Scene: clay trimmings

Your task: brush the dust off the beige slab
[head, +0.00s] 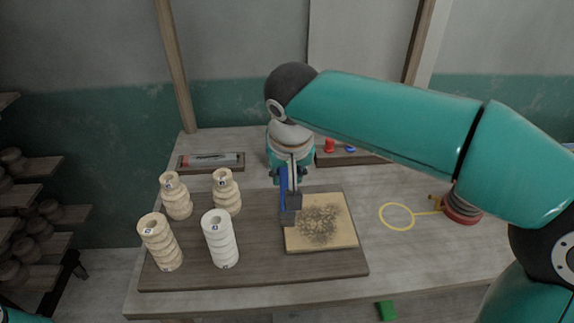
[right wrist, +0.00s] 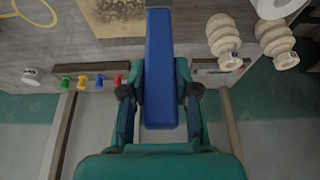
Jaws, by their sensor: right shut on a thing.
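The beige slab (head: 346,238) lies on a dark wooden board, with dark speckled dust (head: 318,226) over its middle. Part of the slab also shows at the top of the right wrist view (right wrist: 92,22). My right gripper (head: 290,176) is shut on a brush with a blue handle (head: 283,190) and a dark grey head (head: 291,209). The brush points down at the slab's left edge; I cannot tell whether it touches the slab. In the right wrist view the blue brush (right wrist: 160,70) sits between the fingers. My left gripper is not in view.
Several ringed clay cylinders (head: 161,243) stand on the dark board (head: 190,279) left of the slab. A yellow ring (head: 397,228) lies to the right, near a red coiled base (head: 461,208). Trays with a marker-like tool (head: 212,160) and coloured pegs (head: 330,147) lie behind.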

